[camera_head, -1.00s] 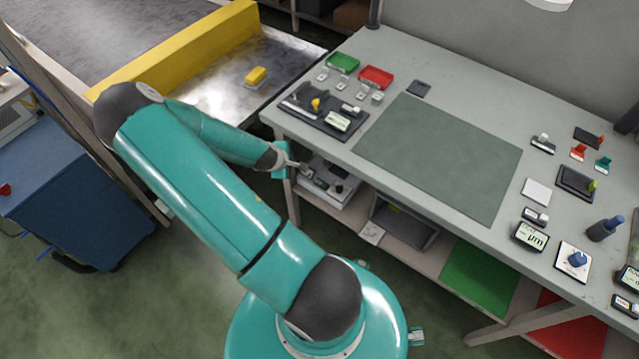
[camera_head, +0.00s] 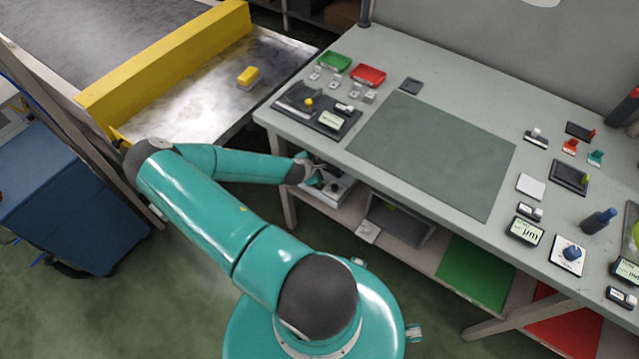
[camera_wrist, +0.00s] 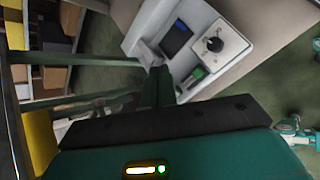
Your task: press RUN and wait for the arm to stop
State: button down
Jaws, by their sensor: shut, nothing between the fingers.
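A white control box (camera_head: 341,193) sits on the lower shelf under the left end of the workbench. No RUN label is readable. My gripper (camera_head: 318,180) is shut and empty, in front of the box at shelf height. In the wrist view my gripper (camera_wrist: 160,82) points at the near edge of the box, left of the green part. Contact cannot be told.
The workbench top (camera_head: 300,128) overhangs the shelf close above my gripper. A bench leg (camera_head: 289,205) stands just left of it. A conveyor with a yellow guard (camera_head: 170,65) and a yellow block (camera_head: 247,76) lies at the back left. A blue cabinet (camera_head: 60,200) stands left.

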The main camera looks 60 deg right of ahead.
aim_at(320, 184)
jog(key=shift+f, duration=0.1)
jog(key=shift+f, duration=4.35)
jog(key=shift+f, duration=0.1)
jog(key=shift+f, duration=0.3)
